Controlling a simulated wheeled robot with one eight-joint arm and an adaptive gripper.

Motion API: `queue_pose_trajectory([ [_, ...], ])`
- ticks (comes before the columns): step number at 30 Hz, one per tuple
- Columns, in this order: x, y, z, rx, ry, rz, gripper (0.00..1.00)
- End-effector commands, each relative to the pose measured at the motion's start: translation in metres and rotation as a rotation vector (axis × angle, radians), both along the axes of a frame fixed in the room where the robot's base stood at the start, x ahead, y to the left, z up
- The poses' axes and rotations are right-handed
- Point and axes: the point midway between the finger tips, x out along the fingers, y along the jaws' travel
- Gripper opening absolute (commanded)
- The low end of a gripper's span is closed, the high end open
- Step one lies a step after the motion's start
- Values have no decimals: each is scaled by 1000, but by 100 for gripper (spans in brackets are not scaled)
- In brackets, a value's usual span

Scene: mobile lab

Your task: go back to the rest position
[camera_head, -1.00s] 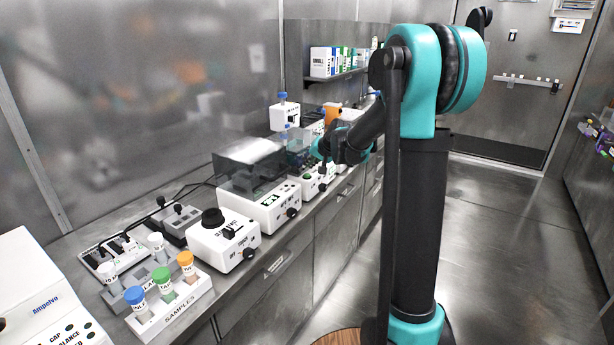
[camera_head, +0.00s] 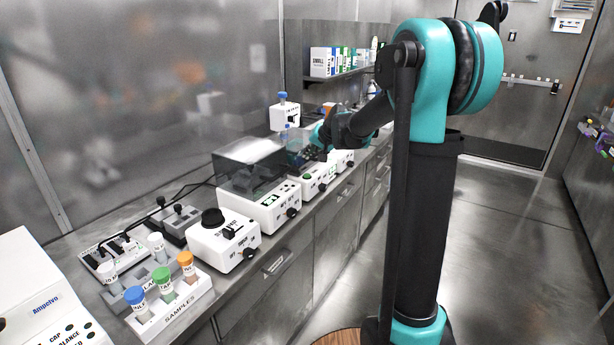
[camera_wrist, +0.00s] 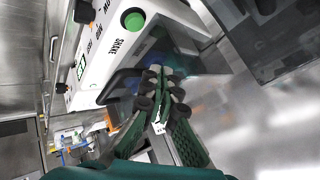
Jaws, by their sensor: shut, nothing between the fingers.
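My gripper (camera_head: 309,155) is at the end of my raised arm, over the row of machines on the bench. In the wrist view its two dark green fingers (camera_wrist: 158,84) are closed together at the tips and hold nothing. Just beyond them is a white machine (camera_wrist: 110,50) with a green button, a small green display and the word SHAKE. The same machine appears to be the white one (camera_head: 318,184) below my gripper in the head view. A clear lid is close to the fingertips; I cannot tell whether they touch it.
A sample rack (camera_head: 175,308) with blue, green and orange capped tubes stands at the near bench end. A white machine with a black knob (camera_head: 222,243) and a lidded machine (camera_head: 270,208) stand along the bench. The floor (camera_head: 500,240) at right is clear.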

Motion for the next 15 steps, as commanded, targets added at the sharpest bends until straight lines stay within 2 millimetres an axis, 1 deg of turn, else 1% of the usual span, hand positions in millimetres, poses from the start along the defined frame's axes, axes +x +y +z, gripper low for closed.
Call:
queue_pose_trajectory([
  [5,-2,-1,-1,-3,1,1,0],
  [8,-16,-5,-5,-21,9,7,0],
  [11,-52,-15,-17,-68,27,23,0],
  [12,-72,-20,-24,-94,41,32,0],
  [14,-107,-30,-37,-141,61,48,0],
  [15,-131,-38,-47,-173,75,57,0],
])
